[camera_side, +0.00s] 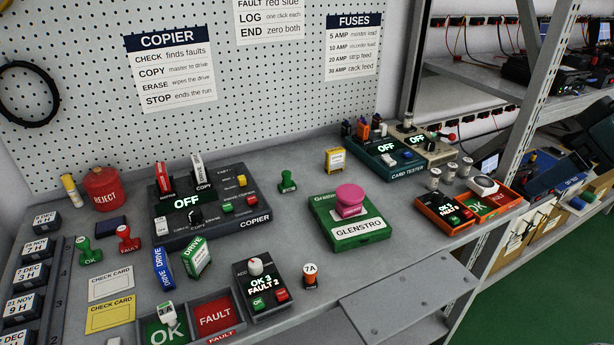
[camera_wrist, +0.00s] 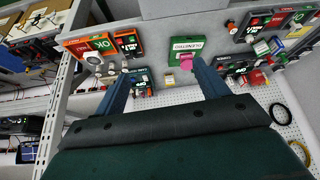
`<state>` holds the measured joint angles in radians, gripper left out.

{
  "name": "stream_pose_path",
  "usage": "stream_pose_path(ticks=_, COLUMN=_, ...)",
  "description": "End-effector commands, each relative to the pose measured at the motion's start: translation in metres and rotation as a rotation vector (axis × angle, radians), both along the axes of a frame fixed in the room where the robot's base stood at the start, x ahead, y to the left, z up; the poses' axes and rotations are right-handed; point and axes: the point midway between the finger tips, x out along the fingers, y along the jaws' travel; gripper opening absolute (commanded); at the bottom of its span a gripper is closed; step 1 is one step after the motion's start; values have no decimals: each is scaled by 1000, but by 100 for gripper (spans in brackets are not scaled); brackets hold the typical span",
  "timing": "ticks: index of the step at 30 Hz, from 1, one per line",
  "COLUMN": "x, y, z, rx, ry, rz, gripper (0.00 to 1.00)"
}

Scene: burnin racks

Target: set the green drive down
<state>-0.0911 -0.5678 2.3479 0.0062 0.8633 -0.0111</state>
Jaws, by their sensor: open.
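The green drive (camera_side: 197,258), a small box with a white "DRIVE" label, stands on the grey bench in front of the copier (camera_side: 258,197). The blue drive (camera_side: 162,268) stands close on its left. The OK and FAULT trays (camera_side: 187,303) are just in front of it. My gripper (camera_wrist: 163,80) shows only in the wrist view, its two blue fingers spread apart with nothing between them.
The tally box (camera_side: 260,285) stands to the right of the trays. The green Glenstro box (camera_side: 360,238) with a pink knob sits farther right and also shows in the wrist view (camera_wrist: 187,46). OK and FAULT stamps (camera_side: 128,240) stand to the left. The bench between copier and Glenstro box is mostly clear.

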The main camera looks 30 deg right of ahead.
Motion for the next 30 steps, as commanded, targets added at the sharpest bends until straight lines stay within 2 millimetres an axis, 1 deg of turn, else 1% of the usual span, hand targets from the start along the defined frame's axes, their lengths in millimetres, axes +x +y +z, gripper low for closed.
stream_pose_path(ticks=1, x=-13, y=-6, z=-4, rx=2, ry=-3, rz=-22, gripper=73)
stream_pose_path(ticks=3, x=-27, y=-11, z=-11, rx=3, ry=0, rz=-46, gripper=73)
stream_pose_path(ticks=6, x=-42, y=-16, z=-20, rx=5, ry=3, rz=-72, gripper=73)
stream_pose_path(ticks=9, x=-51, y=-19, z=-25, rx=6, ry=5, rz=-88, gripper=73)
stream_pose_path(ticks=14, x=-56, y=-20, z=-28, rx=6, ry=7, rz=-96, gripper=73)
stream_pose_path(ticks=30, x=-55, y=-20, z=-28, rx=7, ry=7, rz=-95, gripper=73)
